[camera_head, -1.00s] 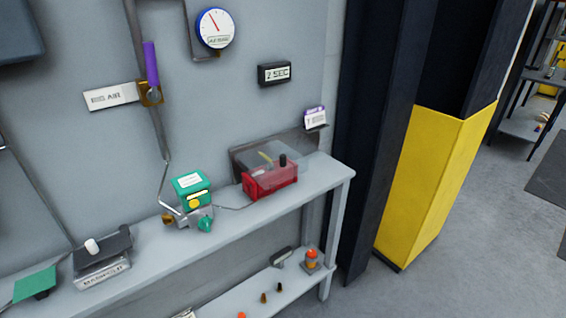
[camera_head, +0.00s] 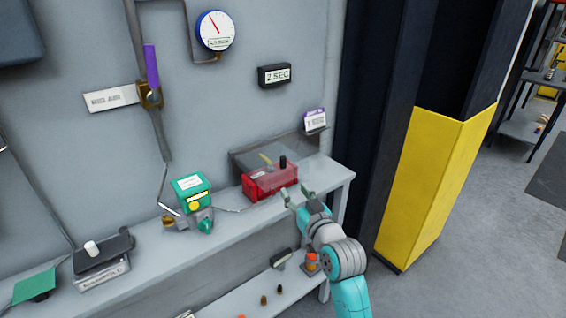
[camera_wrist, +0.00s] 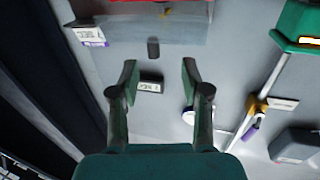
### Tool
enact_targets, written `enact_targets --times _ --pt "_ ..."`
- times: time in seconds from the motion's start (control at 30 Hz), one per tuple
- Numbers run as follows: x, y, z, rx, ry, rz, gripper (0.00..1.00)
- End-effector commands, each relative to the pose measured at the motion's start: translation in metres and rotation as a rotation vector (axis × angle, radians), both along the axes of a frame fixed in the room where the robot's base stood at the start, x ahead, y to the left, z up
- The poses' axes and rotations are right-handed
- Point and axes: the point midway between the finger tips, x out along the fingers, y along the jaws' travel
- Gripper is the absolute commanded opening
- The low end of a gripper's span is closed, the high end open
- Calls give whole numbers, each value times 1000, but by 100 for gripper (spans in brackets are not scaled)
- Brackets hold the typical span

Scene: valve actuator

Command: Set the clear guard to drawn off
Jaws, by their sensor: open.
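The clear guard (camera_head: 262,160) is a see-through cover over the red box (camera_head: 262,186) near the right end of the bench. A black knob and a yellow lever show through it. In the wrist view the clear guard (camera_wrist: 150,32) is a pale translucent sheet near the top, with a strip of the red box (camera_wrist: 165,1) at the edge. My gripper (camera_head: 299,194) is just in front and to the right of the red box, apart from the guard as far as I can tell. In the wrist view my gripper (camera_wrist: 160,68) has its two fingers spread with nothing between them.
A green actuator (camera_head: 190,188) stands on the bench (camera_head: 225,228) left of the red box. A purple-handled valve (camera_head: 151,75), a round gauge (camera_head: 215,30) and a "2 SEC" sign (camera_head: 275,75) are on the wall. A yellow-and-black column (camera_head: 425,180) stands to the right.

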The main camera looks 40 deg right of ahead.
Motion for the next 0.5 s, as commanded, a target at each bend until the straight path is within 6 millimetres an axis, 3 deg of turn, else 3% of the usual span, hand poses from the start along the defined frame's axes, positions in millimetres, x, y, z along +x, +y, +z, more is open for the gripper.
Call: enact_targets --times 0.17,0.37,0.5 --pt "12 -15 24 -11 -10 -5 47" --pt "23 -19 27 -13 -10 -4 47" --pt "44 -24 27 -13 -11 -3 47"
